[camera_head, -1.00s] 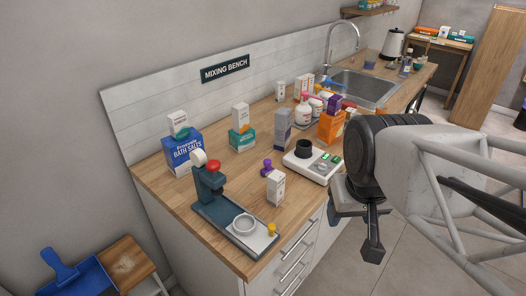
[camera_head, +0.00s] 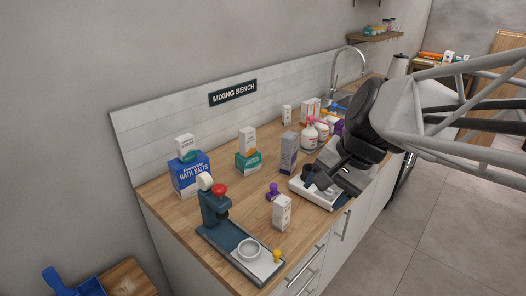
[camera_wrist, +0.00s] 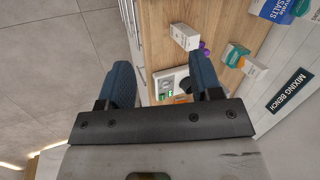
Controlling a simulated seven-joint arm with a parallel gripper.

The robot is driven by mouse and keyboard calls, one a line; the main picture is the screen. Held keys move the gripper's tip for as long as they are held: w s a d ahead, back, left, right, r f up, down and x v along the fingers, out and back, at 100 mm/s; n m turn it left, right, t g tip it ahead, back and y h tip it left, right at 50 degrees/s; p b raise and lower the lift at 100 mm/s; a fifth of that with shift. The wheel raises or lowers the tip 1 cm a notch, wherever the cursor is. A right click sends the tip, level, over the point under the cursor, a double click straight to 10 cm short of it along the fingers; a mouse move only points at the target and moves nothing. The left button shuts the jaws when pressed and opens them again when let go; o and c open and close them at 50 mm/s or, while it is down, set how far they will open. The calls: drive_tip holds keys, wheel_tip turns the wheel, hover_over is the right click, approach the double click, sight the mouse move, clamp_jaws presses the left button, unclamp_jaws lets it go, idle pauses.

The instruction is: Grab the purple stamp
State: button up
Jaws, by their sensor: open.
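The small purple stamp (camera_head: 272,190) stands on the wooden counter, just behind a small white box (camera_head: 281,212) and left of the white scale. In the wrist view the purple stamp (camera_wrist: 205,48) is partly hidden behind the white box (camera_wrist: 185,37). My gripper (camera_head: 328,186) is in the air over the scale, to the right of the stamp and apart from it. In the wrist view its two blue fingers (camera_wrist: 163,80) are spread wide with nothing between them in their grip.
The white scale (camera_head: 312,194) lies below my gripper. A dark blue press (camera_head: 232,240) with a red knob stands front left. A grey box (camera_head: 289,153), a teal box (camera_head: 248,163) and a blue bath salts box (camera_head: 189,175) stand behind the stamp. Bare counter lies left of the stamp.

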drive_tip(key=w+m+t+y, duration=0.4)
drive_tip(key=w+m+y, duration=0.4)
drive_tip(key=w+m, duration=1.4)
drive_tip(key=n, duration=0.4)
approach(276, 185)
drive_tip(key=shift+w+a+f, duration=0.2)
drive_tip(key=shift+a+f, duration=0.2)
drive_tip(key=shift+a, duration=0.1)
drive_tip(key=shift+w+a+f, duration=0.2)
drive_tip(key=shift+a+f, duration=0.2)
drive_tip(key=shift+a, duration=0.1)
drive_tip(key=shift+x, duration=1.3)
drive_tip(key=shift+a, duration=0.1)
drive_tip(key=shift+x, duration=2.55)
drive_tip(key=shift+f, duration=0.1)
